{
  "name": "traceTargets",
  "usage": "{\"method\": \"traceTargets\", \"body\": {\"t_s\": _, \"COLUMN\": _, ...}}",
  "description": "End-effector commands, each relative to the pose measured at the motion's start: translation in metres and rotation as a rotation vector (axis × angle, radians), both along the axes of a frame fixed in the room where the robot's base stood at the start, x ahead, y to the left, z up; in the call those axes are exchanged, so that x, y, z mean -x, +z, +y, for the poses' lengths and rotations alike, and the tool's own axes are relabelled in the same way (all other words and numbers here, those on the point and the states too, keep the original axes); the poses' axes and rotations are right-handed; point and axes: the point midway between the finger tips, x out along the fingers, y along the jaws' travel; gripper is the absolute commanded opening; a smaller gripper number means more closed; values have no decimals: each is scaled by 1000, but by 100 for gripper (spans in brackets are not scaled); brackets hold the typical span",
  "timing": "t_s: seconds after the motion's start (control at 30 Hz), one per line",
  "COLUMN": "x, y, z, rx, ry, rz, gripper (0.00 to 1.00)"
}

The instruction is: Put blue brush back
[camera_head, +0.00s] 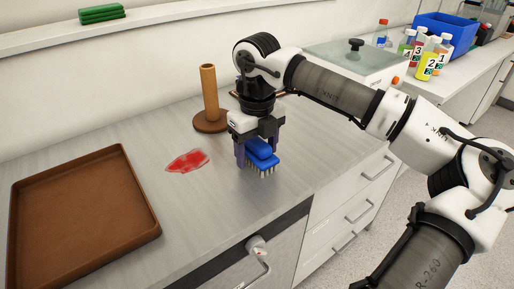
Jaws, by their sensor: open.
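The blue brush (262,153) has pale bristles pointing down at the counter. It is at the counter's right part, close to the front edge. My gripper (257,160) points down over the brush, with its dark fingers on either side of it. The jaws are open. I cannot tell whether the fingers touch the brush or whether the bristles rest on the counter.
A brown tray (148,232) lies at the left. A red stain (187,161) marks the counter (190,205) between tray and gripper. A brown upright post on a round base (209,95) stands behind. Bottles (428,66) and a blue bin (447,30) stand far right.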

Motion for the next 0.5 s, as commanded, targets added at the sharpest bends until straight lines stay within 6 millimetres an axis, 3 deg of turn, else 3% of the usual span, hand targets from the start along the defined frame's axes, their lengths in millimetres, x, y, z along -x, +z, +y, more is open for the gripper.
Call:
{"method": "traceTargets", "body": {"t_s": 0.23, "x": -1, "y": 16, "z": 0, "rx": 0, "ry": -1, "rz": -3, "gripper": 67}}
{"method": "traceTargets", "body": {"t_s": 0.5, "x": -1, "y": 74, "z": 0, "rx": 0, "ry": -2, "rz": -3, "gripper": 67}}
